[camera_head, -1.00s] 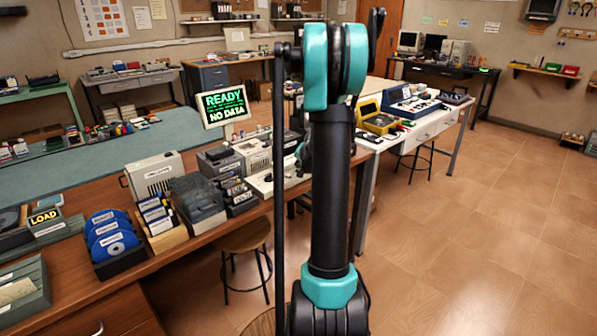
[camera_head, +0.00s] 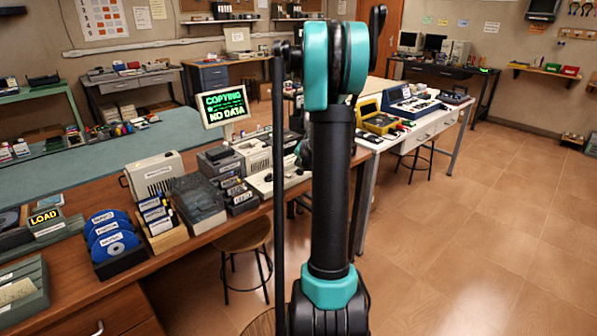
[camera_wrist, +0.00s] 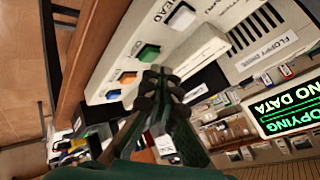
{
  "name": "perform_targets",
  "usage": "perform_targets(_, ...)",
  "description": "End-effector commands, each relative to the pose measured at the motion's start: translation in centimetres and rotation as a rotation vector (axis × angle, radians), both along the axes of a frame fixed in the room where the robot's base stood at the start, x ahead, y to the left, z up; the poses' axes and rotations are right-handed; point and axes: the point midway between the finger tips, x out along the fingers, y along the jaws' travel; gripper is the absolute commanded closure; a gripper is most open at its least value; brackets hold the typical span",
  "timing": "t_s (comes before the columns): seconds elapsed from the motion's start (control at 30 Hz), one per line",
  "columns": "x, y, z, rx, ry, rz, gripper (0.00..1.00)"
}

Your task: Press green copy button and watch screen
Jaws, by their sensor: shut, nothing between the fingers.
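The green button (camera_wrist: 149,52) sits on the cream panel of a machine in the wrist view, between a white button (camera_wrist: 181,17) and an orange button (camera_wrist: 127,77). My gripper (camera_wrist: 157,80) is shut and empty, its tips right at the green button's lower edge. The tips cover part of the panel, so I cannot tell whether they touch the button. The screen (camera_head: 224,106) reads "COPYING" and "NO DATA" in green in the head view. It also shows upside down in the wrist view (camera_wrist: 285,108).
A blue button (camera_wrist: 112,94) is beyond the orange one. Left on the wooden desk are a rack of blue discs (camera_head: 113,238), a disk box (camera_head: 198,199) and a LOAD sign (camera_head: 45,216). A stool (camera_head: 245,240) stands below. The floor at right is clear.

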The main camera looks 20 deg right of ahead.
Motion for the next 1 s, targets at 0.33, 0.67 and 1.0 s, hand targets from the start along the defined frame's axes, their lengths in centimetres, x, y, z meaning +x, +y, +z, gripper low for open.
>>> perform_targets(0.33,0.0,0.0,0.4,0.0,0.0,0.0,1.0)
perform_targets(0.67,-0.1,0.0,2.6,0.0,0.0,0.0,1.0)
perform_targets(1.0,0.0,0.0,5.2,0.0,0.0,0.0,1.0)
